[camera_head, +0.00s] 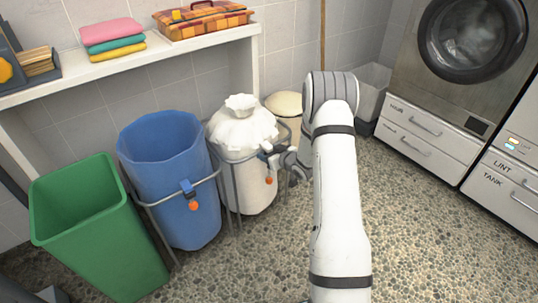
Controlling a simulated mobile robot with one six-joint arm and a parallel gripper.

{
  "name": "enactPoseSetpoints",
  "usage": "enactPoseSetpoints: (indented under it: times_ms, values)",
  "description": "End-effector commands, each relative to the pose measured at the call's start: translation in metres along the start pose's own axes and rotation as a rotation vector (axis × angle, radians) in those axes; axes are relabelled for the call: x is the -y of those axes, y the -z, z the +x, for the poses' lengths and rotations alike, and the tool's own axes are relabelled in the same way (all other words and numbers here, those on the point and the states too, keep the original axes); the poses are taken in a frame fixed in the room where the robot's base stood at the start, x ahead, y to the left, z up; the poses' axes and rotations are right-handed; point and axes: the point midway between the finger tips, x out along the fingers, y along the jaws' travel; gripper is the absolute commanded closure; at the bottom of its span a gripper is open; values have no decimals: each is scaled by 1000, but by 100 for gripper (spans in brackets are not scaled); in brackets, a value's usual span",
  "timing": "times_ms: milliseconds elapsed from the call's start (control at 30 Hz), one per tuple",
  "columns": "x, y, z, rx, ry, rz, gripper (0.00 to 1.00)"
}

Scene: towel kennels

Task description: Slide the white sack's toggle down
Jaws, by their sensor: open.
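The white sack (247,186) stands upright in a metal frame, its top gathered into a ruffled knot. Its toggle, with an orange end (269,181), hangs on the right part of its front, just below the frame's ring. My gripper (272,160) is at the sack's right side, close to the toggle.
A blue sack (168,137) in a similar frame, with its own orange-ended toggle (193,205), stands to the left. A green bin (95,235) is further left. A shelf (150,52) with folded towels (113,35) runs behind. Drawers (428,140) stand right; the pebbled floor between is clear.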

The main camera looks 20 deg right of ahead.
Motion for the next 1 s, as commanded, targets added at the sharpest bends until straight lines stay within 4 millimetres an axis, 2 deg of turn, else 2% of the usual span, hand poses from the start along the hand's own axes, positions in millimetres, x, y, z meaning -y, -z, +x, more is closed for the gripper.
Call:
enactPoseSetpoints:
  times_ms: [300,1000]
  values:
    - [0,0,3,0,0,0,42]
    - [0,0,3,0,0,0,99]
